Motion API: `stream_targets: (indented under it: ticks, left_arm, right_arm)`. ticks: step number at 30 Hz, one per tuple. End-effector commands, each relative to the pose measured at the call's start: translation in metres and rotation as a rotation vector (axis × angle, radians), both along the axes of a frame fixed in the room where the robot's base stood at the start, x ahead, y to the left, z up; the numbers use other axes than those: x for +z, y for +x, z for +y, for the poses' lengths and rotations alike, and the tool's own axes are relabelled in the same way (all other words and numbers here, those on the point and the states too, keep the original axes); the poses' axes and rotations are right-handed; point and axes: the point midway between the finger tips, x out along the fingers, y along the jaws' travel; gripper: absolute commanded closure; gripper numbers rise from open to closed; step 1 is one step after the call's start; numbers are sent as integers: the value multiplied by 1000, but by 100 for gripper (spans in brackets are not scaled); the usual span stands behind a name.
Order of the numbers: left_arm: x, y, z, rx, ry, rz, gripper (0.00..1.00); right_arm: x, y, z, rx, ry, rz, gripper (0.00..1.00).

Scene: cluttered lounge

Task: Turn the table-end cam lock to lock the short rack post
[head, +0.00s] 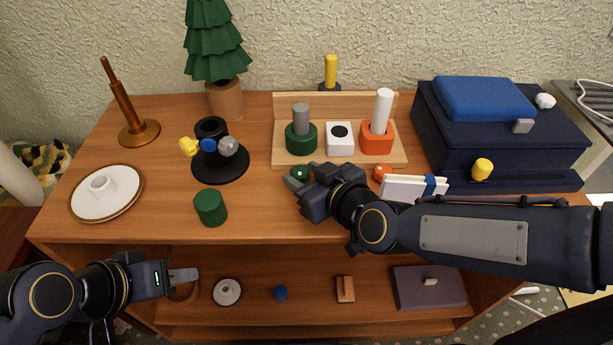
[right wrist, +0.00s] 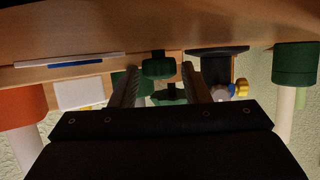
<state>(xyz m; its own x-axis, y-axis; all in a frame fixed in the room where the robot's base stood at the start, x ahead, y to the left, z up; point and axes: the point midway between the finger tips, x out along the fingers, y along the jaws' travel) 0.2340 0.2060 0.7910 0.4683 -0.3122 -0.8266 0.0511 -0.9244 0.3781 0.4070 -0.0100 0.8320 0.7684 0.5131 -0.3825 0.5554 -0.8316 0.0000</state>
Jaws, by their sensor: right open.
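A wooden rack (head: 285,157) holds a short grey post (head: 301,115) upright in a green base (head: 301,139) and a taller white post (head: 383,110) in an orange base (head: 377,138). A small green knob (head: 299,173), likely a cam lock, is at the rack's front below the short post. An orange knob (head: 380,172) is below the tall one. My right gripper (head: 297,181) is open at the green knob. In the right wrist view, a green knob (right wrist: 160,67) appears between the spread fingers; contact is unclear. My left gripper (head: 184,275) is by the lower shelf, its jaw gap unclear.
A black stand with coloured knobs (head: 220,165), a green cylinder (head: 210,207) and a white plate (head: 124,205) are left of the right gripper. A white block (head: 402,187) lies beside my right arm. A dark blue box (head: 455,136) stands at right.

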Motion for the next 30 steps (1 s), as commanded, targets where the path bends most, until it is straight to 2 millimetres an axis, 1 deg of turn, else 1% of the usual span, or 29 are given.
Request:
stream_targets:
  ticks: [3, 4, 9, 11, 16, 20, 26, 30]
  left_arm:
    - [0, 0, 0, 0, 0, 0, 64]
    - [0, 0, 0, 0, 0, 0, 64]
    - [0, 0, 0, 0, 0, 0, 64]
    - [0, 0, 0, 0, 0, 0, 64]
    - [4, 0, 0, 0, 0, 0, 64]
    - [14, 0, 0, 0, 0, 0, 64]
    - [41, 0, 0, 0, 0, 0, 64]
    - [61, 0, 0, 0, 0, 0, 64]
  right_arm:
    - [0, 0, 0, 0, 0, 0, 58]
    - [0, 0, 0, 0, 0, 0, 60]
    - [0, 0, 0, 0, 0, 0, 83]
    - [0, 0, 0, 0, 0, 0, 90]
    - [1, -1, 0, -6, -1, 1, 90]
    - [3, -2, 1, -37, -2, 3, 90]
    - [6, -4, 4, -141, -8, 6, 90]
    - [5, -5, 7, -255, -11, 5, 90]
